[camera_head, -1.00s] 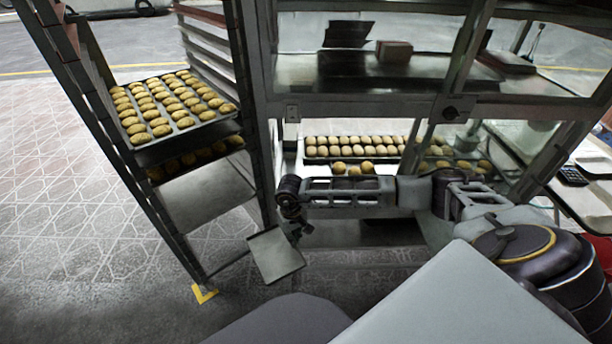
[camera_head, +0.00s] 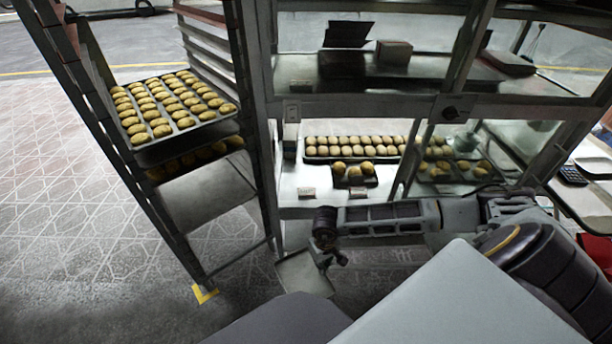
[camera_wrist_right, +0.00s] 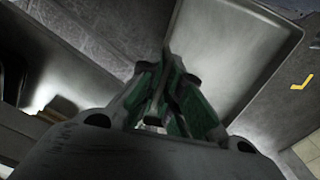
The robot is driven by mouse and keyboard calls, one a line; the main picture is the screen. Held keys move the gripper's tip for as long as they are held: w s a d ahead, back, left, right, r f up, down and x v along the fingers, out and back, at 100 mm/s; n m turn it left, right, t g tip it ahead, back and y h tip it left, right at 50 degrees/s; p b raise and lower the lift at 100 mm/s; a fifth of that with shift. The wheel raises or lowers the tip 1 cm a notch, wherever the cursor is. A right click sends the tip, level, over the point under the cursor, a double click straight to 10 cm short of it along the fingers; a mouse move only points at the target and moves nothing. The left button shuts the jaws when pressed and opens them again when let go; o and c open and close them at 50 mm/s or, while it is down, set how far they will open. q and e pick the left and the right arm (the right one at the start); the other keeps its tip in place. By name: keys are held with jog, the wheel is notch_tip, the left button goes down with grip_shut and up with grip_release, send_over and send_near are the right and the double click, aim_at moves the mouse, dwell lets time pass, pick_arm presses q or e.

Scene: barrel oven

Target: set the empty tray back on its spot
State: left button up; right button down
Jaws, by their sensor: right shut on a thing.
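A small empty grey tray (camera_head: 300,276) hangs in front of the display case, low and close to my body. My right gripper (camera_head: 325,260) is shut on the tray's edge. The tray's lower part is hidden behind my own body in the head view. In the right wrist view, the fingers (camera_wrist_right: 168,72) close on the rim of the tray (camera_wrist_right: 235,48), and its flat inside is bare. My left gripper is not in view.
The display case has a lower shelf (camera_head: 292,188) with a long tray of buns (camera_head: 320,153), a small tray with a few buns (camera_head: 355,181) and small cards. A rack (camera_head: 265,120) with bun trays (camera_head: 140,138) stands at the left. Open floor (camera_head: 90,220) lies beyond it.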

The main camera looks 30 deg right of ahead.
notch_tip(320, 180, up, 8)
jog(key=m, duration=0.6)
jog(key=shift+s+a+r, duration=0.1)
jog(key=shift+s+r, duration=0.05)
jog(key=shift+r, duration=0.1)
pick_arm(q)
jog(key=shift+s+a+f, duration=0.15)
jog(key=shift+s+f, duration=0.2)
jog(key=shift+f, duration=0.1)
pick_arm(e)
jog(key=shift+w+a+r+m, duration=0.2)
jog(key=shift+a+r+m, duration=0.35)
jog(key=shift+m, duration=2.25)
jog(key=shift+w+a+r+m, duration=0.25)
jog(key=shift+r+m, duration=0.5)
jog(key=shift+m, duration=2.05)
jog(key=shift+w+a+r+m, duration=0.15)
jog(key=shift+a+r+m, duration=0.4)
jog(key=shift+m, duration=2.25)
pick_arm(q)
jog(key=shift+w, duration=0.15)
pick_arm(e)
jog(key=shift+d+r+m, duration=0.1)
jog(key=shift+d+m, duration=0.05)
jog(key=shift+m, duration=0.45)
